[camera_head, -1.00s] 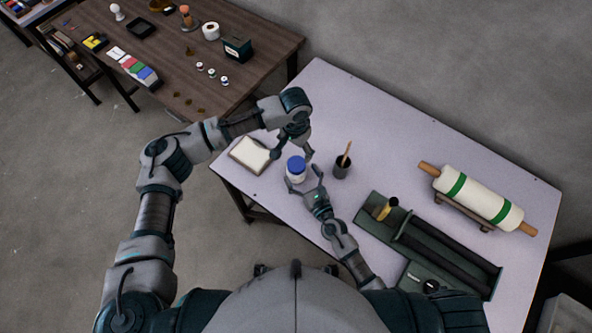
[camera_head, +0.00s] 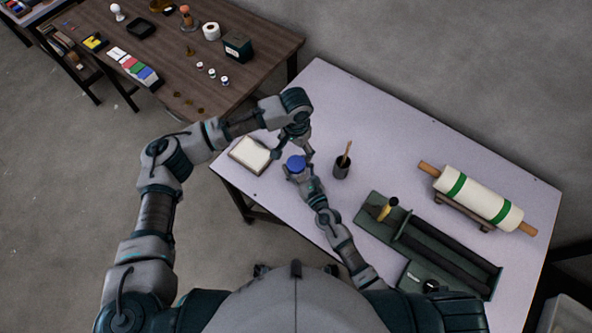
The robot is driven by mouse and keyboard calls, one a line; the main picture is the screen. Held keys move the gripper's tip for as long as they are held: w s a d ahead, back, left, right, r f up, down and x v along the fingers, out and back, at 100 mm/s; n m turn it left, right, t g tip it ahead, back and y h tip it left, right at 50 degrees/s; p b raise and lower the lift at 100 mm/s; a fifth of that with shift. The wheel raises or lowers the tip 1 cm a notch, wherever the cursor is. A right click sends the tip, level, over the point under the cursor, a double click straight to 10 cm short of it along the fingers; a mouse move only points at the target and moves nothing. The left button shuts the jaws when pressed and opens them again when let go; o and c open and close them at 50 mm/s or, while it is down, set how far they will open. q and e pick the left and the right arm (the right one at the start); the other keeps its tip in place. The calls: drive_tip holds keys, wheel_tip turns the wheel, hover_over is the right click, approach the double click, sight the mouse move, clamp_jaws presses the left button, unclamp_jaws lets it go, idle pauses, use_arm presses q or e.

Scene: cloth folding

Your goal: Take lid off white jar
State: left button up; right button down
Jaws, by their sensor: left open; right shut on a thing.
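The white jar (camera_head: 296,174) stands on the pale table, mostly hidden by my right gripper. Its blue lid (camera_head: 296,163) is on top. My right gripper (camera_head: 298,172) comes from the lower right and is shut around the jar's body, just below the lid. My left gripper (camera_head: 292,154) hangs just behind the lid in the picture, fingers spread, open and empty. I cannot tell whether a left finger touches the lid.
A dark cup with a brush (camera_head: 342,166) stands close right of the jar. A cream pad (camera_head: 250,155) lies to the left. A green tray (camera_head: 440,250) and a rolling pin (camera_head: 478,200) are to the right. The table's back area is clear.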

sight(296, 163)
use_arm(q)
drive_tip(key=m, duration=0.4)
drive_tip(key=shift+d, duration=0.1)
drive_tip(key=shift+c, duration=0.3)
use_arm(e)
drive_tip(key=shift+f, duration=0.1)
use_arm(q)
drive_tip(key=m, duration=1.2)
drive_tip(key=shift+m, duration=0.4)
drive_tip(key=m, duration=0.4)
drive_tip(key=shift+m, duration=0.4)
use_arm(e)
drive_tip(key=shift+d, duration=0.1)
use_arm(q)
drive_tip(key=m, duration=0.5)
drive_tip(key=shift+w, duration=0.1)
drive_tip(key=m, duration=0.4)
drive_tip(key=shift+m, duration=0.4)
drive_tip(key=m, duration=0.4)
drive_tip(key=shift+f+m, duration=0.3)
drive_tip(key=shift+f, duration=0.15)
wheel_tip(296, 163, down, 7)
drive_tip(key=shift+f, duration=0.1)
use_arm(e)
drive_tip(key=shift+s, duration=0.1)
